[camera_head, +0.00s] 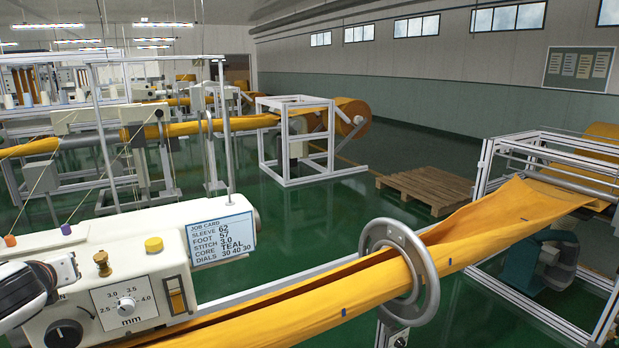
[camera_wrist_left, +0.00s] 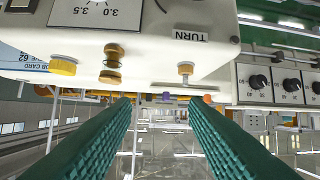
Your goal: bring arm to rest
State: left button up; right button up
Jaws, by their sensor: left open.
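My left gripper (camera_wrist_left: 160,105) shows in the left wrist view as two green ribbed fingers, spread wide apart with nothing between them. The wrist view is upside down. The cream sewing machine head (camera_wrist_left: 215,62), with its dial plate and knobs, is close by at the top of that view. In the head view, part of my left arm (camera_head: 25,285) is at the left edge, in front of the machine's left end; the fingertips cannot be made out there. My right gripper is in neither view.
The machine (camera_head: 200,245) carries a job card (camera_head: 221,240), a yellow knob (camera_head: 153,244) and a stitch dial (camera_head: 127,306). Orange felt (camera_head: 330,306) runs through a grey ring (camera_head: 428,290) toward a metal frame (camera_head: 480,185). A pallet (camera_head: 425,186) lies on open green floor.

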pick_arm(q)
jog(key=s+d+f+n+g+h, duration=0.25)
jog(key=s+d+f+n, duration=0.2)
jog(key=d+f, duration=0.6)
jog(key=s+d+f+n+g+h, duration=0.1)
jog(key=s+d+f+n+h, duration=0.3)
jog(key=d+f, duration=0.65)
jog(key=s+d+f+n+g, duration=0.2)
jog(key=s+f+n, duration=0.3)
jog(key=s+n, duration=0.45)
jog(key=s+d+f+n+g, duration=0.2)
jog(key=s+f+n, duration=0.3)
jog(key=s+n, duration=0.45)
notch_tip(320, 180, down, 29)
jog(key=s+g+b, duration=0.2)
jog(key=s+a+f+b, duration=0.1)
jog(key=s+a+f, duration=0.1)
jog(key=s+f, duration=1.4)
jog(key=shift+s+a+f+m+g+h+b, duration=0.15)
jog(key=shift+a+f+m+g+h+b, duration=0.25)
jog(key=shift+f, duration=0.25)
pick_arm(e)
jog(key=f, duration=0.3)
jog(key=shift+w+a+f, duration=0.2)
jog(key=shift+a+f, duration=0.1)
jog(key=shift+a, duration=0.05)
